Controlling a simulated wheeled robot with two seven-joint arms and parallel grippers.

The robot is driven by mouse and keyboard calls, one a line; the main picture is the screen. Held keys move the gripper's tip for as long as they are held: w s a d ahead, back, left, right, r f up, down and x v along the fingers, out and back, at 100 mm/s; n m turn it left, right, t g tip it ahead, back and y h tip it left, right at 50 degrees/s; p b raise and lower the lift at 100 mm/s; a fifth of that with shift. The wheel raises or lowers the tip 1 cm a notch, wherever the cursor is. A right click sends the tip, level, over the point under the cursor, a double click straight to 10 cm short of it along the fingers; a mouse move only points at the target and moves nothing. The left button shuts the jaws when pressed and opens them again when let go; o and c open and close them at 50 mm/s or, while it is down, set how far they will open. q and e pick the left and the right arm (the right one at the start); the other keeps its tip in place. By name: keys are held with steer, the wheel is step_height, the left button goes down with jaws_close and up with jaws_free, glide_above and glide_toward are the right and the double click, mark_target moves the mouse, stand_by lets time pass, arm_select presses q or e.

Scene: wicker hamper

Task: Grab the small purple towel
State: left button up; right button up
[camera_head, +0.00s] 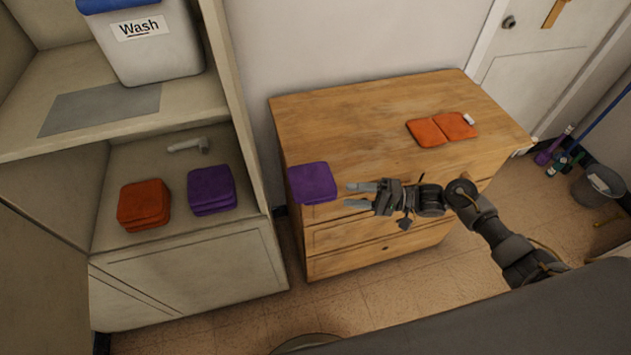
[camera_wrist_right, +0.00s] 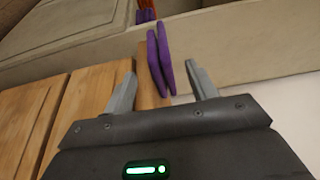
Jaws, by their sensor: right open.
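The small purple towel (camera_head: 312,182) lies folded at the front left corner of the wooden dresser (camera_head: 350,115). In the right wrist view the towel (camera_wrist_right: 160,58) shows edge-on as two layers, ahead of my fingers. My right gripper (camera_head: 348,195) is open and empty, just right of the towel and apart from it, with its fingers pointing left toward it. In the right wrist view the open fingers (camera_wrist_right: 163,88) stand on either side of the line to the towel. My left gripper is out of view.
A shelf unit on the left holds a folded orange towel (camera_head: 144,204), another purple towel stack (camera_head: 211,189) and a bin labelled Wash (camera_head: 148,45). Orange cloths (camera_head: 441,129) lie on the dresser's right side. A grey bucket (camera_head: 598,187) stands far right.

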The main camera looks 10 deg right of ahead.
mark_target(335, 194)
steer(key=shift+p+x, duration=0.95)
steer(key=shift+x, duration=1.9)
steer(key=shift+d+f, duration=0.1)
steer(key=shift+d, duration=0.05)
steer(key=c, duration=1.2)
